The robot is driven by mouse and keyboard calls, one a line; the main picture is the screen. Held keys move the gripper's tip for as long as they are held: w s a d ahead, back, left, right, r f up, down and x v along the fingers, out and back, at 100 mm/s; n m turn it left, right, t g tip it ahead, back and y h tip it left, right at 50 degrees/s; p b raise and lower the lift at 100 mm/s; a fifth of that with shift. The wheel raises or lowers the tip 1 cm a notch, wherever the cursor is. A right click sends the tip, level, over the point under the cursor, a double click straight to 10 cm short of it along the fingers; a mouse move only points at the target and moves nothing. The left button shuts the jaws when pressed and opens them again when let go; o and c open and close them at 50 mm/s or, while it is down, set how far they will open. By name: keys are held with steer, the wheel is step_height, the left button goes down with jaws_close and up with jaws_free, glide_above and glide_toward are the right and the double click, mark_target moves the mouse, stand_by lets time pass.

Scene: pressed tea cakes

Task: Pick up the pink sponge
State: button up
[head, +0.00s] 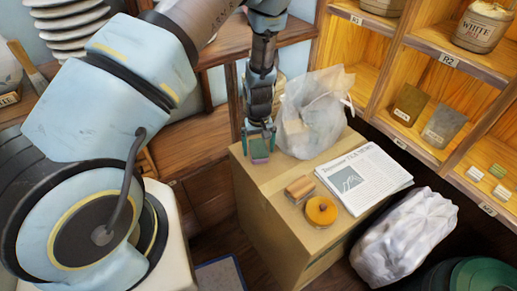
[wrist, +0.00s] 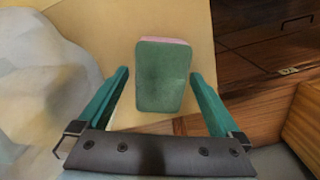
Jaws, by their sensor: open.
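The sponge (head: 260,147) lies near the back left corner of a tan cabinet top, below my gripper. In the wrist view the sponge (wrist: 162,77) shows a green upper face with a thin pink edge at its far end. My gripper (head: 259,133) is over it, pointing down. In the wrist view the teal fingers of my gripper (wrist: 160,75) are open, one on each side of the sponge with a gap on both sides. I cannot tell how far the fingertips are above the cabinet top.
The tan cabinet top (head: 270,190) also holds a plastic bag (head: 312,108) close to the right of my gripper, a newspaper (head: 364,177), a wooden block (head: 299,188) and an orange round object (head: 321,211). Wooden shelves (head: 437,39) stand at the right.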

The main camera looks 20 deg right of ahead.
mark_target(258, 147)
steer(key=shift+f, duration=0.15)
steer(key=c, duration=1.4)
steer(key=shift+r+b, duration=1)
steer(key=shift+r, duration=4.05)
